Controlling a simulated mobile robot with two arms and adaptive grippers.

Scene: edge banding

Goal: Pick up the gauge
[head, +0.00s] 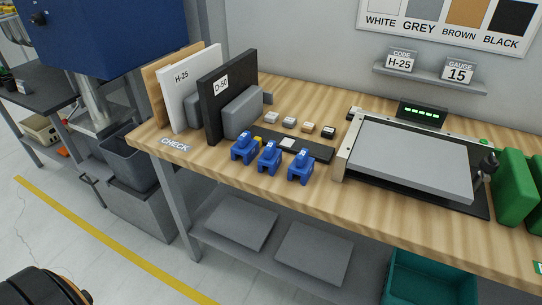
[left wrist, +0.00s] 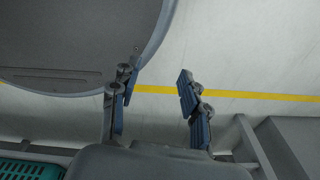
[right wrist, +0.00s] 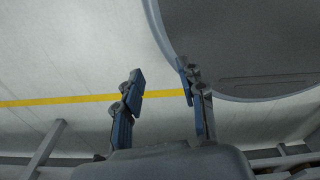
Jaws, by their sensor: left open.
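Three blue blocks, which look like gauges, stand in a row near the front edge of the wooden bench: a left one (head: 243,148), a middle one (head: 269,157) and a right one (head: 300,166). Markings on them are too small to read. A card reading GAUGE 15 (head: 458,72) stands on the wall shelf beside a card reading CODE H-25 (head: 399,61). My left gripper (left wrist: 155,78) is open and empty over the floor in the left wrist view. My right gripper (right wrist: 161,75) is also open and empty over the floor. Neither gripper shows in the head view.
Upright boards H-25 (head: 187,95) and D-50 (head: 225,100) stand left of the blue blocks. A dark strip (head: 315,150) and several small samples lie behind them. A grey panel (head: 410,160) lies right; green blocks (head: 515,185) stand at the far right.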

